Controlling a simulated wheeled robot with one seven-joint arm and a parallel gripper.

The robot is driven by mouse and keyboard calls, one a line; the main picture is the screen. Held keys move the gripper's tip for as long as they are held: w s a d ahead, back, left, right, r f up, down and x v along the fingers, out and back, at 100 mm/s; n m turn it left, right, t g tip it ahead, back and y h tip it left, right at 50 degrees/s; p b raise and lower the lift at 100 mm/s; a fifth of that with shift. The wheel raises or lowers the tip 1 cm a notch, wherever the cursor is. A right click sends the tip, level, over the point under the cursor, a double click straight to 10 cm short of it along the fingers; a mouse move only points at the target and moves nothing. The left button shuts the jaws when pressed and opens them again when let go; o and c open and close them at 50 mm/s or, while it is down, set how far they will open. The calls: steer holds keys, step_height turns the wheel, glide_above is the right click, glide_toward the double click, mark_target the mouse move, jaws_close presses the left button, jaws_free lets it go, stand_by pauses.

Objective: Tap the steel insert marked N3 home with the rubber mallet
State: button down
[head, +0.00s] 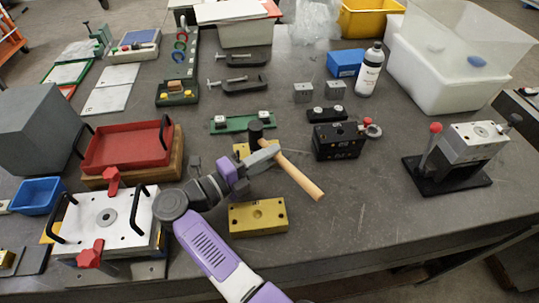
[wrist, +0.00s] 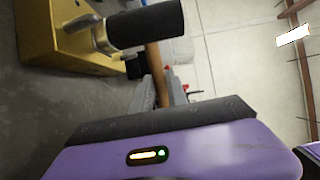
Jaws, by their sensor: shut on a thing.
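My gripper (head: 268,155) is shut on the wooden handle (head: 298,175) of the rubber mallet and holds it above the table. The mallet's black head (head: 255,132) is at the upper left end of the handle. In the wrist view the black head (wrist: 146,24) is beside a brass-yellow mould base (wrist: 62,45). A silver steel piece (wrist: 88,22) stands up from that base, close to the head; I cannot tell whether they touch. In the head view this base (head: 240,149) is partly hidden by the mallet. No N3 mark is legible.
A second yellow base (head: 258,216) with a hole lies in front of my gripper. A green base (head: 242,122) and a black base (head: 338,141) are behind and right. A white mould plate (head: 130,222) with red clamps stands left. Bare table lies to the right front.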

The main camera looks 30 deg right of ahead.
step_height(320, 180, up, 3)
steer(key=shift+r+p, duration=0.2)
steer(key=shift+p, duration=0.5)
steer(key=shift+f, duration=0.1)
step_height(320, 180, down, 6)
steer(key=b, duration=0.5)
steer(key=shift+s, duration=0.1)
step_height(320, 180, up, 5)
steer(key=p, duration=0.2)
steer(key=shift+p, duration=0.35)
steer(key=c, duration=2.1)
jaws_free()
